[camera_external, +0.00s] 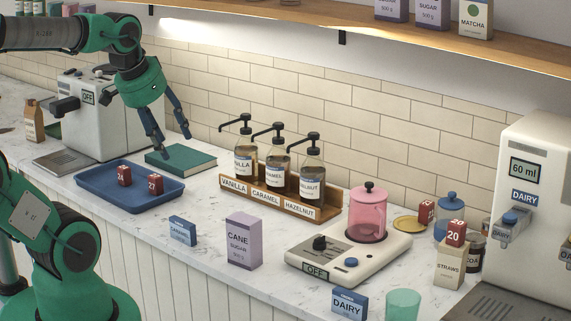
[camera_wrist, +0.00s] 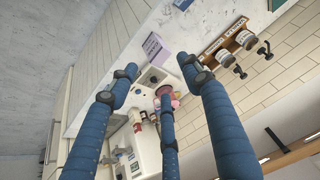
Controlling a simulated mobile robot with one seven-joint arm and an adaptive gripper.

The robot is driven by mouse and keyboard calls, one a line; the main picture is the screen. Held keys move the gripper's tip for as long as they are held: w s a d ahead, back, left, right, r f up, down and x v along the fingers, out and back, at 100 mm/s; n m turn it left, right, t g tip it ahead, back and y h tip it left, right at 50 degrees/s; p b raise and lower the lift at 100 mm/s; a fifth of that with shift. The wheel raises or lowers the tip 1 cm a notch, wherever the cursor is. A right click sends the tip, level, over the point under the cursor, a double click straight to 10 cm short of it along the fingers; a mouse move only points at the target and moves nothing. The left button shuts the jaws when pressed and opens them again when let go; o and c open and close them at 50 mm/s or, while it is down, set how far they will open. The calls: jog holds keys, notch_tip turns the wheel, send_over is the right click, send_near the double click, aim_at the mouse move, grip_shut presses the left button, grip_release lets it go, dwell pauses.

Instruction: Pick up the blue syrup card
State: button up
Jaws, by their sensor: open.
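The blue syrup card (camera_external: 183,231), a small box-like card with a white label reading CARAMEL, stands on the marble counter. It is between the blue tray and the cane sugar box. In the wrist view, a blue piece at the top edge (camera_wrist: 183,4) appears to be this card, mostly cut off. My gripper (camera_external: 176,146) is open and empty. It hangs above the green book, behind and to the left of the card, well apart from it. Its blue fingers are spread in the wrist view.
The blue tray (camera_external: 105,198) holds two red numbered cubes. A green book (camera_external: 181,160) lies behind it. The lilac cane sugar box (camera_external: 243,241) stands right of the card. A wooden syrup rack (camera_external: 290,205) with pump bottles is behind. A blue DAIRY card (camera_external: 349,303) stands nearer the front.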

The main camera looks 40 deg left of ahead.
jog(key=w+a+f+m+g+p, duration=0.2)
jog(key=w+a+m, duration=0.15)
jog(key=w, duration=0.25)
jog(key=m+g+p, duration=0.3)
jog(key=m+p, duration=0.1)
jog(key=m, duration=1)
send_over(180, 222)
notch_tip(180, 222, down, 17)
jog(key=shift+w+a+n, duration=0.1)
jog(key=shift+w+n, duration=0.05)
jog(key=shift+n, duration=0.1)
jog(key=shift+f+b, duration=0.55)
jog(key=shift+f, duration=3.7)
jog(key=shift+f+b, duration=0.5)
jog(key=shift+f, duration=2.1)
